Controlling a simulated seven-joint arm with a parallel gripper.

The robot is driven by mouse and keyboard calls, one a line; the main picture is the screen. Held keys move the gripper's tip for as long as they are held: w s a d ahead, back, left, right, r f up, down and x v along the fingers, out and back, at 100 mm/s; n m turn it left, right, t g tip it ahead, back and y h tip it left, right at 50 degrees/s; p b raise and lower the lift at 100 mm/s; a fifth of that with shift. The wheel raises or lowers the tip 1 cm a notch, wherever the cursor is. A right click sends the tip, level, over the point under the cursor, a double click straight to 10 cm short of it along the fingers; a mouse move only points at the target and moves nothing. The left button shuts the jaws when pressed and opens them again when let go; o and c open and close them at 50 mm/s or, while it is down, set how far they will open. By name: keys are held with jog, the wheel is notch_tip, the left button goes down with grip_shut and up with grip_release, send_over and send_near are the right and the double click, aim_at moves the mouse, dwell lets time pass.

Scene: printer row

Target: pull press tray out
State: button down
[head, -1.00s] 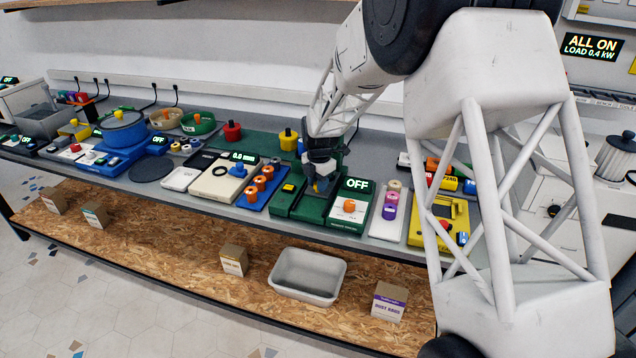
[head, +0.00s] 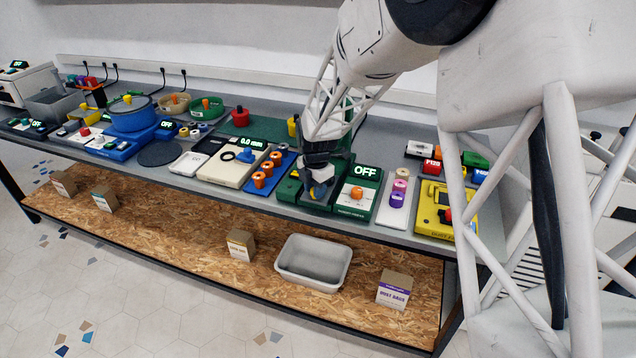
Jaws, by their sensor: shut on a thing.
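The green press (head: 366,172) stands on the bench, with a lit "OFF" panel and an orange knob on its right part. My gripper (head: 318,188) is low at the press's front, left of that panel, pointing down. It is shut on the press tray; the arm and fingers hide most of the grip and the tray. A green part of the tray (head: 316,205) shows just below the fingers, near the bench's front edge.
A blue tray with orange knobs (head: 262,178) is close on the left. A pale strip with coloured spools (head: 397,200) and a yellow device (head: 437,212) are on the right. A white bin (head: 314,262) and small boxes stand on the shelf below.

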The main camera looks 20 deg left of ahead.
jog(key=c, duration=0.8)
grip_release()
jog(key=shift+c, duration=0.2)
jog(key=shift+r, duration=0.1)
jog(key=shift+s+d+r, duration=0.1)
jog(key=shift+d+r, duration=0.05)
jog(key=shift+r, duration=3.65)
